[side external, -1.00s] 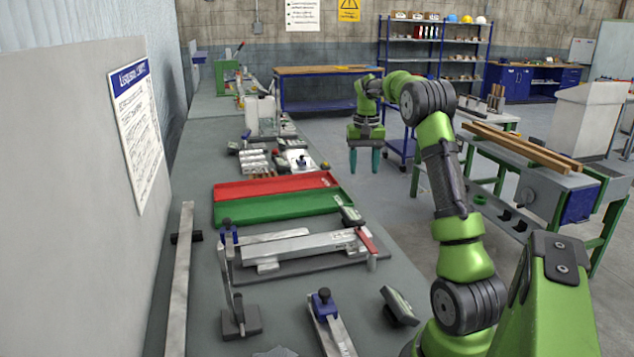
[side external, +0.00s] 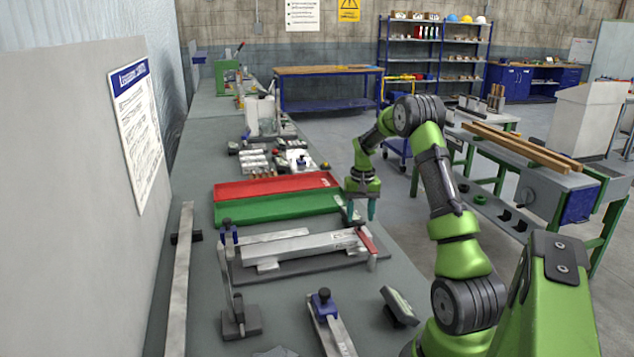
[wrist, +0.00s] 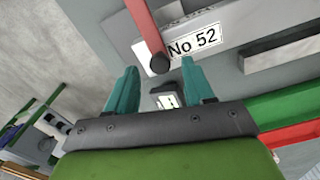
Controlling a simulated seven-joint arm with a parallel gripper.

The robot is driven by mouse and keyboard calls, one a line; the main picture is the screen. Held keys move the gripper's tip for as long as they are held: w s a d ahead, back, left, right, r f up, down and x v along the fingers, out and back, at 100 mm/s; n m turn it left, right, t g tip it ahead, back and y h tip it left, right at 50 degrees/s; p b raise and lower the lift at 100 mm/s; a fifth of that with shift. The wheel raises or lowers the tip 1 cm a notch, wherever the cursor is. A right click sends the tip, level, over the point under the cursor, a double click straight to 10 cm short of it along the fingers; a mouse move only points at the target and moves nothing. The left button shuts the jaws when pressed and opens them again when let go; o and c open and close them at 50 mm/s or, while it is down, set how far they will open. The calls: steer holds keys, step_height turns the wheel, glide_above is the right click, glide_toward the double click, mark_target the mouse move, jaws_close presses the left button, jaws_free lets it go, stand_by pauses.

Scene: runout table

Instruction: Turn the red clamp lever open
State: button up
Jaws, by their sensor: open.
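The red clamp lever (side external: 368,242) is at the right end of a long grey metal fixture (side external: 300,244) on the table. In the wrist view the red lever (wrist: 145,28) comes in from the top edge and ends in a dark round tip. My gripper (side external: 360,208) is just beyond and above the lever's far end, fingers pointing down. In the wrist view my gripper (wrist: 157,80) is open, and the lever's dark tip shows beyond and between its teal fingers. I cannot tell whether they touch the lever. Nothing is held.
Red (side external: 270,187) and green (side external: 275,208) trays lie behind the fixture. A small dark device with a display (wrist: 168,96) shows between the fingers in the wrist view. A label reading "No 52" (wrist: 193,40) is beside the lever. Another dark device (side external: 399,307) is at the table's front right.

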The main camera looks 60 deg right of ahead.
steer(key=shift+f, duration=0.6)
jaws_close()
